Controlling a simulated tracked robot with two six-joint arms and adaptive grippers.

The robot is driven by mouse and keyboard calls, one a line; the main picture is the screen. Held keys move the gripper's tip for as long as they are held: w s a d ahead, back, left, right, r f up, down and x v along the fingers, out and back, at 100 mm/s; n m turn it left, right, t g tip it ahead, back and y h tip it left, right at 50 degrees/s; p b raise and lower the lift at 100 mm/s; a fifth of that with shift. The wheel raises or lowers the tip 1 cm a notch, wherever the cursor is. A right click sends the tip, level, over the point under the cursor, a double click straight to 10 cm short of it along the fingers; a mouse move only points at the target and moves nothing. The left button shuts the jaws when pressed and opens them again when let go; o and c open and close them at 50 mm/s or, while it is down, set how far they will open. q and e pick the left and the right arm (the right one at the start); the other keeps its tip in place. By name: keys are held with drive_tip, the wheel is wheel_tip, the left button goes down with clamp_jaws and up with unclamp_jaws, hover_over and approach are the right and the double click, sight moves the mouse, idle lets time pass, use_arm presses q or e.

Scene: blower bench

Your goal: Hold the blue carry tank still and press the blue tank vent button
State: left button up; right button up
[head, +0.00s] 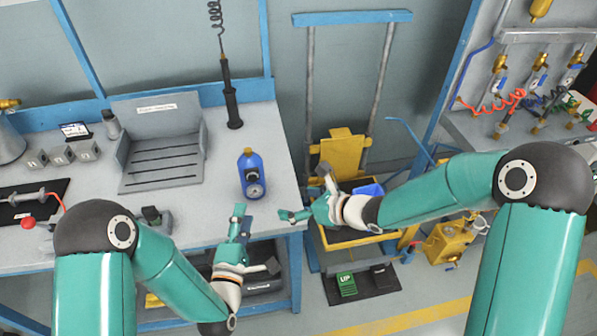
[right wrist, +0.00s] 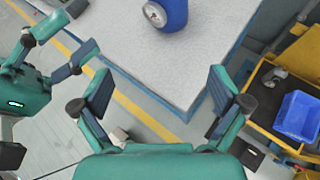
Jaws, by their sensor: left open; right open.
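The blue carry tank (head: 251,172) stands upright near the right front corner of the bench, with a round gauge on its front and a yellow top. In the right wrist view the tank (right wrist: 172,14) is cut off by the top edge. The vent button cannot be made out. My left gripper (head: 241,222) is open and empty, in front of the tank. My right gripper (head: 298,205) is open and empty, to the right of the tank and apart from it. In the right wrist view its fingers (right wrist: 165,95) show the bench corner between them.
A grey slotted stand (head: 165,160) and a black upright tool (head: 231,100) stand on the bench (head: 205,205). A yellow cart (head: 345,150) with a blue bin (head: 368,190) is right of the bench. A green UP pedal (head: 346,284) lies on the floor.

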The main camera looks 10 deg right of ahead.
drive_tip(key=n+t, duration=0.1)
drive_tip(key=t, duration=0.1)
approach(257, 165)
drive_tip(key=s+d+r, duration=0.1)
drive_tip(key=s+d, duration=0.1)
drive_tip(key=d, duration=0.1)
drive_tip(key=x, duration=1.6)
drive_tip(key=shift+a, duration=0.65)
use_arm(q)
drive_tip(key=shift+c, duration=0.4)
use_arm(e)
drive_tip(key=c, duration=1.7)
use_arm(q)
clamp_jaws()
use_arm(e)
drive_tip(key=shift+o, duration=0.2)
